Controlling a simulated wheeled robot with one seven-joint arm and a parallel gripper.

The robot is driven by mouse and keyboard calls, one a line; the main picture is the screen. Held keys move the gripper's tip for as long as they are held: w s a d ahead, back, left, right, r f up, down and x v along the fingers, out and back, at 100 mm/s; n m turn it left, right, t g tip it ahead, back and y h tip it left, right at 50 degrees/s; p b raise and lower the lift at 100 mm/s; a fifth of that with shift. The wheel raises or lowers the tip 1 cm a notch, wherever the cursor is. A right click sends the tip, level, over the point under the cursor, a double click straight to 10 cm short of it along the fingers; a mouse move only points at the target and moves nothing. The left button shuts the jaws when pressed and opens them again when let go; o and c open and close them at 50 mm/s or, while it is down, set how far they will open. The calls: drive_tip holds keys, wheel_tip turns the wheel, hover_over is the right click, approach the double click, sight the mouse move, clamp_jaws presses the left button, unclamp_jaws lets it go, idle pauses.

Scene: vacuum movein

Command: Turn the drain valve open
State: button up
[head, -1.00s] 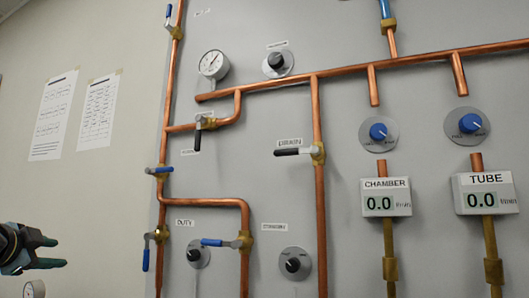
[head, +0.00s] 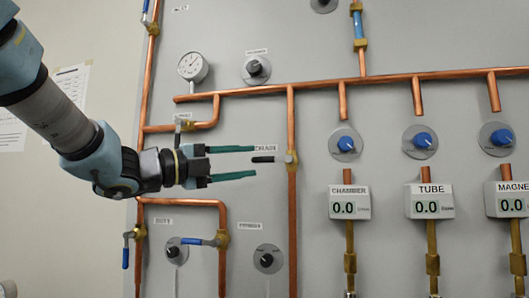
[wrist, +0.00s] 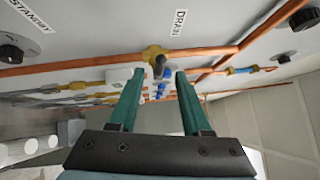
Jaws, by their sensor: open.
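The drain valve (head: 291,158) has a brass body on a vertical copper pipe, under the DRAIN label. Its black-tipped lever (head: 263,159) points left, across the pipe. My gripper (head: 255,161) has two green fingers, spread apart and pointing right, one above and one below the lever's line. The fingertips are close to the lever's black end. In the wrist view the brass valve body (wrist: 153,52) and the dark lever end (wrist: 160,64) show just beyond the gap between the fingers. Contact cannot be seen, and nothing is held.
The STANDBY knob (head: 267,259) is below my gripper, and the duty line's blue lever (head: 191,242) is lower left. A pressure gauge (head: 192,67) and a dark knob (head: 257,70) are above. Several blue knobs and readouts, such as CHAMBER (head: 349,203), are to the right.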

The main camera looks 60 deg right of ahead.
sight(259, 160)
drive_tip(key=p+x, duration=0.1)
drive_tip(key=x, duration=0.4)
drive_tip(key=shift+d+p, duration=0.1)
drive_tip(key=shift+p, duration=0.3)
clamp_jaws()
idle(1.0)
